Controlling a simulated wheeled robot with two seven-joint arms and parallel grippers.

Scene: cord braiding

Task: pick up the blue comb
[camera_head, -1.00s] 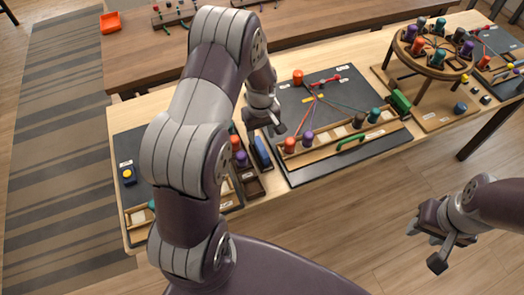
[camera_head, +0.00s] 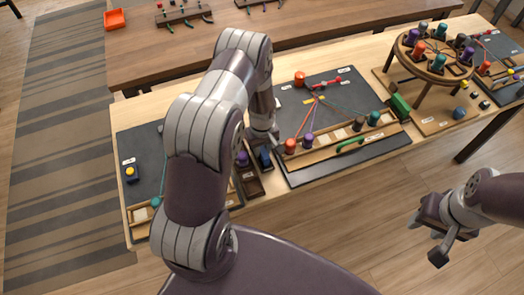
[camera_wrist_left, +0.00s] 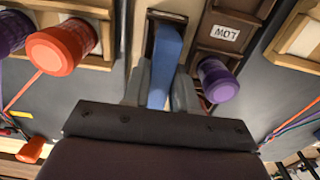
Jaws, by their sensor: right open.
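The blue comb (camera_head: 264,158) sits in a narrow slot of a small wooden holder on the workbench. In the left wrist view the comb (camera_wrist_left: 166,55) runs up the middle, between the two grey fingers of my left gripper (camera_wrist_left: 161,88). In the head view my left gripper (camera_head: 265,140) is right at the comb, pointing down. One finger is on each side of the comb, close to it. I cannot tell whether they press on it. My right gripper (camera_head: 428,240) is open and empty, off the front of the bench over the floor.
A purple spool (camera_wrist_left: 217,82) and a tray labelled LOW (camera_wrist_left: 226,33) are close beside the comb. An orange spool (camera_wrist_left: 62,47) is on the other side. A dark braiding board (camera_head: 375,150) with cords lies right of the comb, and a round stand (camera_head: 433,52) is further right.

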